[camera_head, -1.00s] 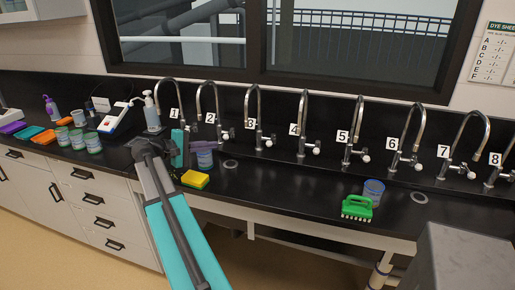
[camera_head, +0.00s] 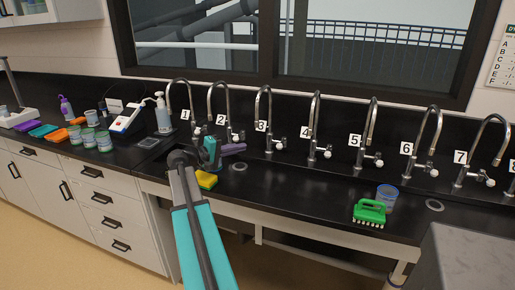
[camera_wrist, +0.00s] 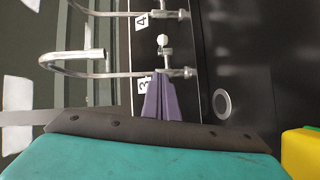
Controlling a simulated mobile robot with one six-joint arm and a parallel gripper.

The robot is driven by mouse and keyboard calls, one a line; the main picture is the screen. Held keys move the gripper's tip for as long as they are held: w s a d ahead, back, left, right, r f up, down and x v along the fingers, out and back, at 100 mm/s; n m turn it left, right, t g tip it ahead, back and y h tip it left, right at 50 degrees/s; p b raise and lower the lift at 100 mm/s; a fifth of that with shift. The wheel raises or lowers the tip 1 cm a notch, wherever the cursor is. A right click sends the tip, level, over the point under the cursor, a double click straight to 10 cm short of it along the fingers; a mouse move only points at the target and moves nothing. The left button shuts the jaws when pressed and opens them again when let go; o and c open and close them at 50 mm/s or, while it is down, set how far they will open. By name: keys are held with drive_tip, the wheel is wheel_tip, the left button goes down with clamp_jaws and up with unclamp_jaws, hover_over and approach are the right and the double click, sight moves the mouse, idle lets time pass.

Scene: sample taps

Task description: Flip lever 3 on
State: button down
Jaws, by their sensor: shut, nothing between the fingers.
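My gripper (camera_head: 242,148) has purple fingers, which look shut and empty. They point right towards tap 3 from its left side. In the wrist view the fingertips (camera_wrist: 159,78) appear beside the tap 3 body, with lever 3's white knob (camera_wrist: 163,40) beyond them. I cannot tell whether the fingers touch the tap. The "3" label (camera_wrist: 143,85) is partly hidden by the fingers.
Tap 4 (camera_head: 314,120) stands to the right of tap 3, tap 2 (camera_head: 216,105) to the left. A yellow sponge (camera_head: 206,180) lies below my gripper. A drain (camera_head: 238,167) lies in front.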

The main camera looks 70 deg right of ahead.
drive_tip(key=p, duration=0.2)
approach(282, 142)
drive_tip(key=w+d, duration=0.2)
drive_tip(key=w, duration=0.1)
drive_tip(key=shift+s+d+f+p, duration=0.15)
drive_tip(key=shift+s+p, duration=0.1)
drive_tip(key=shift+s, duration=0.4)
drive_tip(key=shift+s+a+f+p, duration=0.1)
drive_tip(key=shift+s+f+p, duration=0.1)
drive_tip(key=shift+s, duration=0.4)
drive_tip(key=shift+s+d+f+p, duration=0.1)
drive_tip(key=shift+s+p, duration=0.15)
drive_tip(key=shift+s, duration=0.4)
